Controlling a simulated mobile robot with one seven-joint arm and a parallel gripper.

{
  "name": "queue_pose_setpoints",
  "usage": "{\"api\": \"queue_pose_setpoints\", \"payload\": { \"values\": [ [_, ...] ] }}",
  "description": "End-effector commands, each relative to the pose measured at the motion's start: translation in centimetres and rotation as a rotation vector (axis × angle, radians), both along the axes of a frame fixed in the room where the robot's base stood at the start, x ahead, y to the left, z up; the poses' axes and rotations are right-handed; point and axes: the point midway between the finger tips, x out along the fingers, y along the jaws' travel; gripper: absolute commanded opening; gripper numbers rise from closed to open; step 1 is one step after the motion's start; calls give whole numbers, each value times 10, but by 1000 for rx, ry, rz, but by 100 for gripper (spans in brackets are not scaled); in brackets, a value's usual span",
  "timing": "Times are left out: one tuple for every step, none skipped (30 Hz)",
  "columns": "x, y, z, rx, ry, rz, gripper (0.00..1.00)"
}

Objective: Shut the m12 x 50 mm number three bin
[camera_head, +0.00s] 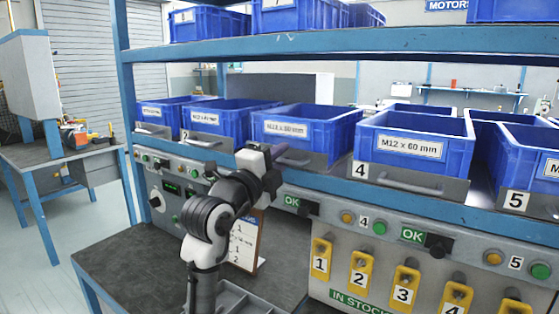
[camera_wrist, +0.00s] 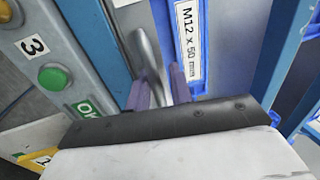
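The number three bin (camera_head: 310,131) is a blue open-topped box labelled M12 x 50 mm, on a grey sliding tray between the number two and number four bins. Its label also shows in the wrist view (camera_wrist: 187,45). A grey curved pull handle (camera_wrist: 149,55) stands out from the tray front. My gripper (camera_head: 279,153) is at the front of this tray. In the wrist view its two purple fingers (camera_wrist: 158,90) are apart, with the handle's near end between them. I cannot tell whether they touch the handle.
The number four bin (camera_head: 415,142) is close on the right and the number two bin (camera_head: 221,119) on the left, each with a protruding handle. A panel with a green button (camera_wrist: 54,78) runs below the shelf. Yellow numbered holders (camera_head: 361,272) stand lower right.

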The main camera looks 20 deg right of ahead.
Motion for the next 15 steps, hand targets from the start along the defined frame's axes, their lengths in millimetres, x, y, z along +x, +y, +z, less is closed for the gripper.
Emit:
{"api": "queue_pose_setpoints", "payload": {
  "values": [
    [1,-3,-3,6,7,-4,26],
    [1,-3,-4,7,8,-5,26],
    [1,-3,-4,7,9,-5,26],
    [1,-3,-4,7,9,-5,26],
    [1,-3,-5,8,10,-5,26],
    [1,-3,-5,8,10,-5,26],
    [1,-3,-5,8,10,-6,26],
    [1,-3,-5,8,10,-6,26],
    [1,-3,-5,9,11,-6,26],
    [1,-3,-6,9,12,-6,26],
    [1,-3,-6,9,12,-6,26],
    [1,-3,-6,9,12,-6,26],
    [1,-3,-6,9,12,-6,26],
    [1,-3,-6,9,12,-6,26],
    [1,-3,-6,9,12,-6,26]
  ]
}}
